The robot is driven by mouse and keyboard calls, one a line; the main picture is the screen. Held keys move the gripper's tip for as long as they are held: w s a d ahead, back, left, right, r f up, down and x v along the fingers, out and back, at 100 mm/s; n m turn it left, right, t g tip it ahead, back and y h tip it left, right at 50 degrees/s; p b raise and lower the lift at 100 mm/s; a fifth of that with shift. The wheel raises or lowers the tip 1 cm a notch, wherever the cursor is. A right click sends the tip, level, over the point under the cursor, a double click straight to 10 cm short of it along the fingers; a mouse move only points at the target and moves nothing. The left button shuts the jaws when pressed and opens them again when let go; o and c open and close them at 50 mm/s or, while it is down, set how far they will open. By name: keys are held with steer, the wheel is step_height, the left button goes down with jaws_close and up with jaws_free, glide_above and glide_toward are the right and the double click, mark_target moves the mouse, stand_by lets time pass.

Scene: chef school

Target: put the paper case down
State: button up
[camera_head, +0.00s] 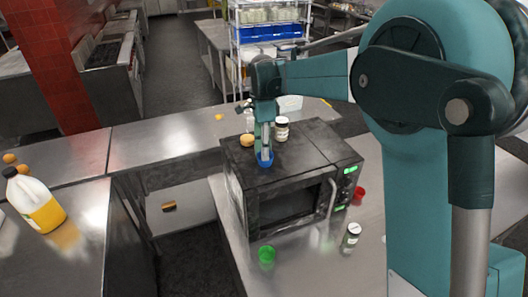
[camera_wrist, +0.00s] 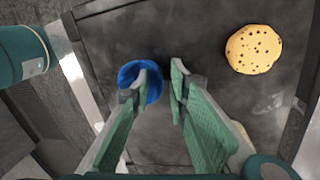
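A blue paper case (camera_head: 265,161) sits on top of the black microwave (camera_head: 240,170), near its front edge. In the wrist view the blue case (camera_wrist: 128,72) lies at the left fingertip, which covers part of it. My gripper (camera_head: 265,150) points down right over the case. In the wrist view my gripper (camera_wrist: 160,82) has a clear gap between its fingers, and the case's right edge reaches partly into that gap. The right finger is apart from the case. Whether the left finger touches the case I cannot tell.
A spotted cookie-like item (camera_wrist: 253,49) lies on the microwave, also seen in the head view (camera_head: 247,141), near a white-labelled jar (camera_head: 281,129). A green cup (camera_head: 266,254), red cup (camera_head: 358,196) and another jar (camera_head: 350,236) stand on the steel counter (camera_head: 310,265). A juice jug (camera_head: 38,203) stands left.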

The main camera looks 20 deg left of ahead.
steer(key=shift+r, duration=0.1)
step_height(320, 180, up, 12)
steer(key=w+a, duration=0.1)
steer(key=w, duration=0.1)
stand_by(0.6)
stand_by(0.6)
